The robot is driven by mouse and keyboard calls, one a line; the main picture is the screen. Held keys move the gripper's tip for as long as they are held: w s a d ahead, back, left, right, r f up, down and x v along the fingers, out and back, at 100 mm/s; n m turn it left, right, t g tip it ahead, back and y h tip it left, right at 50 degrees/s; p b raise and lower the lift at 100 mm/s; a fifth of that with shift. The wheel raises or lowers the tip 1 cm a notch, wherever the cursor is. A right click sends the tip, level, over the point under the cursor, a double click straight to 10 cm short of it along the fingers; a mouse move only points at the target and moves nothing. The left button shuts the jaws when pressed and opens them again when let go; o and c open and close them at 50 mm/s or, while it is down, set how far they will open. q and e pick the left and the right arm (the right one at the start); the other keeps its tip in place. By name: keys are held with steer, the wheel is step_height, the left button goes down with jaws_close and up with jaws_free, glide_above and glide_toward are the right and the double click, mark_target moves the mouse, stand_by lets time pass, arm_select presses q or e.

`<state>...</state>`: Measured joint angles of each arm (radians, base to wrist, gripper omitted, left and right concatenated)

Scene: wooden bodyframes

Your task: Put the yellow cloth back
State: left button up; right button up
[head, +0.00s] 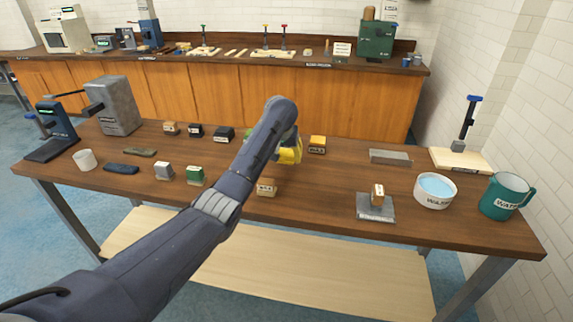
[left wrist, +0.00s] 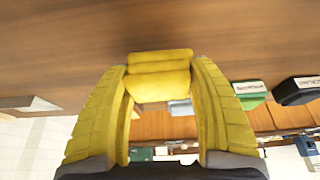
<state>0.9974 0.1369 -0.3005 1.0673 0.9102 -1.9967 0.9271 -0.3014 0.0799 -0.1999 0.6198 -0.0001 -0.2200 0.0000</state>
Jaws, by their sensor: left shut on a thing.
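The yellow cloth (left wrist: 160,73) is a small folded roll in the left wrist view, held between the fingertips of my left gripper (left wrist: 160,85). The gripper's ribbed fingers are yellow too. In the head view my left gripper (head: 288,152) is over the middle of the table, toward its back, partly hidden by my own arm. The cloth cannot be told apart from the yellow fingers there. A dark blue folded cloth (head: 121,169) and an olive one (head: 140,152) lie at the table's left. My right gripper is not in view.
A yellow-topped block (head: 317,145) stands just right of my gripper, and a tan block (head: 266,188) in front. Black (head: 224,134), grey (head: 163,170) and green (head: 195,175) blocks stand left. A water bowl (head: 435,191) and teal jug (head: 506,196) are right.

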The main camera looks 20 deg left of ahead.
mark_target(287, 169)
arm_select(q)
steer(key=shift+f, duration=2.05)
steer(key=shift+f, duration=0.15)
steer(key=o, duration=1.1)
steer(key=shift+r, duration=0.2)
steer(key=v, duration=1.2)
